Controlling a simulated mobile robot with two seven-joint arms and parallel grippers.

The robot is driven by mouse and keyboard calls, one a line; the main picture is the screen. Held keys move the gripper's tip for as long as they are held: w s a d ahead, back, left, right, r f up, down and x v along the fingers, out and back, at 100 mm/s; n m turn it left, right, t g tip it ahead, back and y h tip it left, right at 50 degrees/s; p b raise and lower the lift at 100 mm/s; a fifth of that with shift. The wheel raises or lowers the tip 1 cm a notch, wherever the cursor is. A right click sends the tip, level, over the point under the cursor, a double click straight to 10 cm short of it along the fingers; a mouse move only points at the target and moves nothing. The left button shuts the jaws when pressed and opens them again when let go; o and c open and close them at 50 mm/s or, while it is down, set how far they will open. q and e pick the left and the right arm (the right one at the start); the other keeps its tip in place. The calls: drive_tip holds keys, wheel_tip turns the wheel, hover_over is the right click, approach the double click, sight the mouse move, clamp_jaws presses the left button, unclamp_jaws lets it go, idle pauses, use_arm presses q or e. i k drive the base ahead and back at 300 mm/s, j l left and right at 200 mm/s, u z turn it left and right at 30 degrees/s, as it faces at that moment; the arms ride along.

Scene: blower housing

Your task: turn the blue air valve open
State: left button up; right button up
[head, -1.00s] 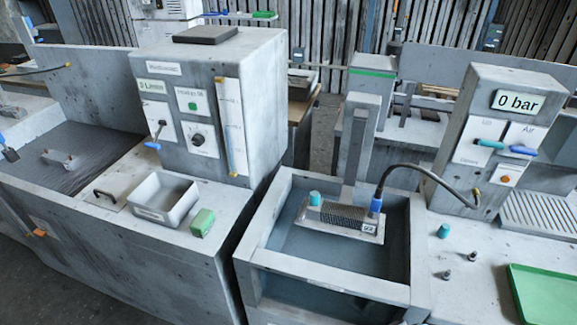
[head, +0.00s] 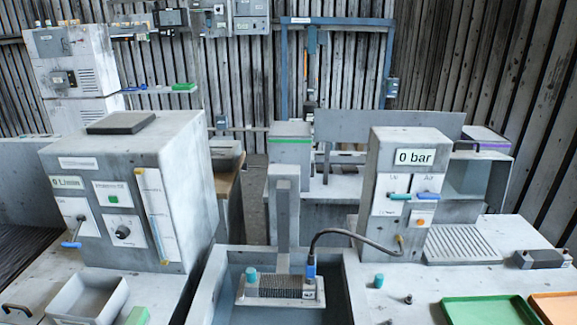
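The blue air valve (head: 427,196) is a small lever on the front of the grey pressure box (head: 383,230), under the label "Air". It lies roughly horizontal. The display (head: 416,158) above it reads 0 bar. A teal lever (head: 400,197) sits just left of it on the same panel, and an orange button (head: 421,223) is below. Neither of my grippers shows in the head view.
A flow box (head: 130,190) stands at left. Green tray (head: 487,311) and orange tray (head: 556,308) lie at right.

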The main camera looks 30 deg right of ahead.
sight(427, 194)
drive_tip(key=z, duration=1.8)
